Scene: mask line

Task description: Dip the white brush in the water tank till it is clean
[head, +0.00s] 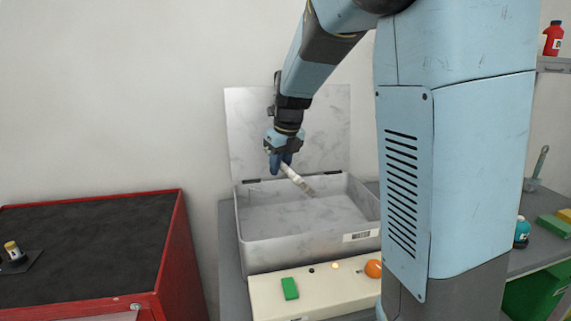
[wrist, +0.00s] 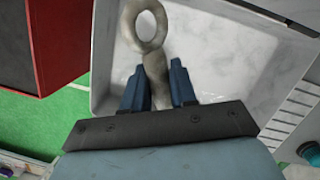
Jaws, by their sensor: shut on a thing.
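My gripper (head: 282,163) is shut on the white brush (head: 296,180), which slants down and right from the fingers. The brush's lower end looks darker grey. The open water tank (head: 262,252) is a pale grey box with a raised marbled lid (head: 290,128). The brush is over the tank's opening; I cannot tell whether its tip touches the marbled inside or any water. In the wrist view, the brush (wrist: 150,40) sits between the blue fingers (wrist: 158,85) and shows a grey-beige ring at its far end. The tank's pale interior (wrist: 215,50) lies behind it.
A cream control panel (head: 325,293) with a green block (head: 290,288) and an orange knob (head: 373,268) stands before the tank. A red cabinet (head: 172,255) with a black top is at the left.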

